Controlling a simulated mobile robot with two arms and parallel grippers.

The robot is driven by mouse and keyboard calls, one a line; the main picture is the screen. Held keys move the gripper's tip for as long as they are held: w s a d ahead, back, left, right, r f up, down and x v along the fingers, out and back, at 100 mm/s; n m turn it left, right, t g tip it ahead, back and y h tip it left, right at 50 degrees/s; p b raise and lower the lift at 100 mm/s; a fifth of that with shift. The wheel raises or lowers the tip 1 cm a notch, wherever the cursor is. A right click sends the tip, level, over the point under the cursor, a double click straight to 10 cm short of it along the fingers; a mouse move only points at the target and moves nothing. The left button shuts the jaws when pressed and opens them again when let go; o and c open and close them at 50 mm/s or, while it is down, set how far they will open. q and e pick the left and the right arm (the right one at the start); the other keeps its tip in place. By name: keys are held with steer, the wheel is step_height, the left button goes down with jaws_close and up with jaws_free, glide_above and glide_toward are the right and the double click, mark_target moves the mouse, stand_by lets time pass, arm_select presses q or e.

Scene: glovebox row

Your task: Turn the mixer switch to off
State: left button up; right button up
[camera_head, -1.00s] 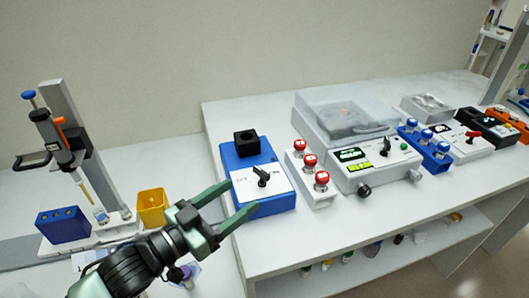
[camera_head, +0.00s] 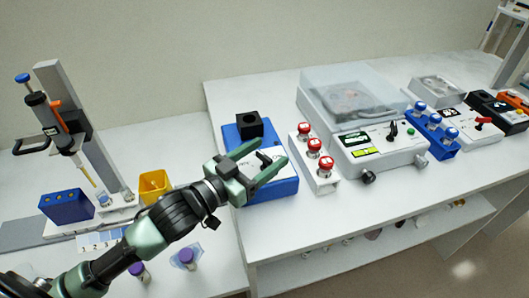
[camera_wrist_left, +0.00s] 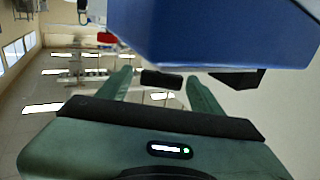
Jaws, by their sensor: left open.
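The mixer (camera_head: 275,188) is a blue box with a white top plate and a black cup-like holder (camera_head: 250,125) at its back. Its black switch (camera_head: 265,157) is a small lever on the white plate. My left gripper (camera_head: 270,152) is open and empty over the front of the mixer, and its fingers partly cover the plate. In the left wrist view the blue mixer body (camera_wrist_left: 220,30) fills the top, and a black part, likely the switch (camera_wrist_left: 161,79), shows between the two open fingers. Contact cannot be told. The lettering is hidden. My right gripper is not in view.
A white block with red-capped tubes (camera_head: 322,175) stands right of the mixer, beside a lidded white centrifuge-like device (camera_head: 375,155). A blue rack (camera_head: 440,142) stands farther right. A pipette stand (camera_head: 75,125) and yellow bin (camera_head: 154,186) are at left.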

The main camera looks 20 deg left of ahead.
arm_select(q)
steer(key=c, duration=1.4)
steer(key=shift+r+n+t+y+p, duration=0.15)
steer(key=shift+n+t+y+p, duration=0.15)
steer(key=shift+n+y+p, duration=0.2)
steer(key=shift+n+t+y+p, duration=0.5)
steer(key=shift+n+y, duration=0.3)
steer(key=shift+y, duration=0.4)
steer(key=shift+n+y, duration=0.7)
steer(key=shift+y, duration=0.5)
steer(key=shift+n+t+y, duration=0.3)
steer(key=shift+n+y, duration=0.5)
steer(key=shift+y, duration=0.3)
